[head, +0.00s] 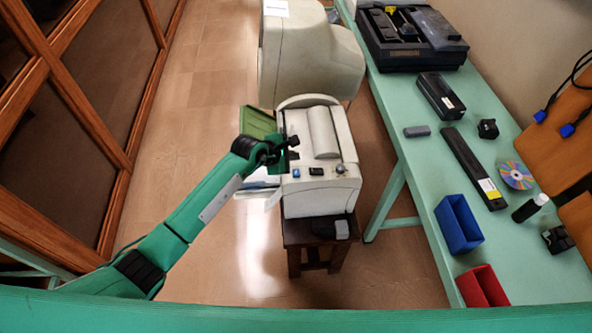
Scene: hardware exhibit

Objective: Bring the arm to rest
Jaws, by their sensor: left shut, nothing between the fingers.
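My left arm (195,212), green with black joints, reaches in from the lower left towards a cream-coloured machine (322,192) that looks like a printer. My left gripper (286,147) is shut and empty at the machine's left side, beside its control panel. I cannot tell whether the fingers touch the machine. A green panel (257,122) stands behind the gripper at the machine's left edge. My right arm and gripper are not in view.
The machine stands on a dark wooden stool (295,235). A larger beige machine (310,60) is behind it. A green table (400,150) at the right holds a blue bin (459,225), a red bin (482,288) and several devices. Wood-framed panels line the left; the floor between is clear.

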